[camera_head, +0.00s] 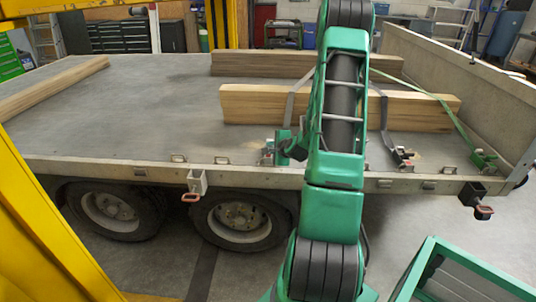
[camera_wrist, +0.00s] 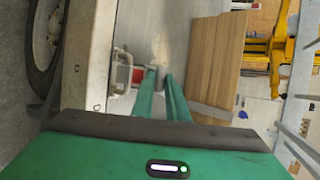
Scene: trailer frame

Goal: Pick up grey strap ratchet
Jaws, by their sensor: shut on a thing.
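The grey strap (camera_head: 298,100) runs down over the front wooden beam toward the trailer's near edge, and part of it shows in the wrist view (camera_wrist: 212,111). My gripper (camera_wrist: 160,73) has its two green fingers closed around a small dark part, the grey strap ratchet, at the trailer's edge. Most of the ratchet is hidden by the fingers. In the head view my arm covers much of this spot.
A second grey strap (camera_head: 384,118) ends in a dark ratchet (camera_head: 403,155) right of my arm. A green strap (camera_head: 440,103) runs to a green ratchet (camera_head: 484,158). Wooden beams (camera_head: 240,104) lie on the trailer bed (camera_head: 150,115). A red-handled latch (camera_wrist: 137,76) sits beside the fingers.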

